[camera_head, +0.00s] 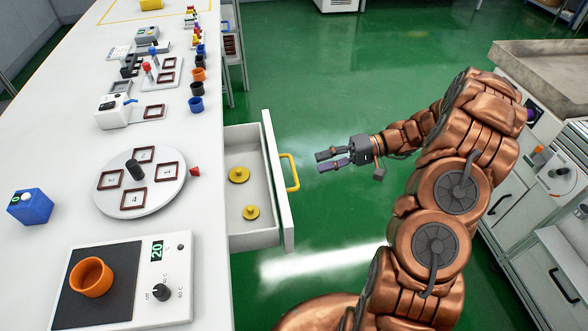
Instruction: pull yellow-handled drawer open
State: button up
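The drawer with the yellow handle (291,172) stands pulled out from the side of the white bench. Its front panel (275,170) stands well clear of the bench edge. Two yellow knobbed pieces (239,174) and (250,212) lie inside on the drawer's floor. My gripper (326,160) is to the right of the handle, apart from it, with its fingers pointing left towards it. The fingers are parted and nothing shows between them.
The white bench (60,125) on the left carries a round turntable (170,190), a hotplate (172,255) with an orange cup (91,277), a blue box (31,206) and several small cups. Grey cabinets (500,190) stand at the right. Green floor between is clear.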

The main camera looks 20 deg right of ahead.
aim_at(294, 170)
jog(key=shift+f+p+x, duration=0.15)
jog(key=shift+p+x, duration=0.1)
jog(key=shift+x, duration=2)
jog(key=shift+f+p+x, duration=0.2)
jog(key=shift+x, duration=2.05)
jog(key=shift+w+d, duration=0.1)
grip_shut()
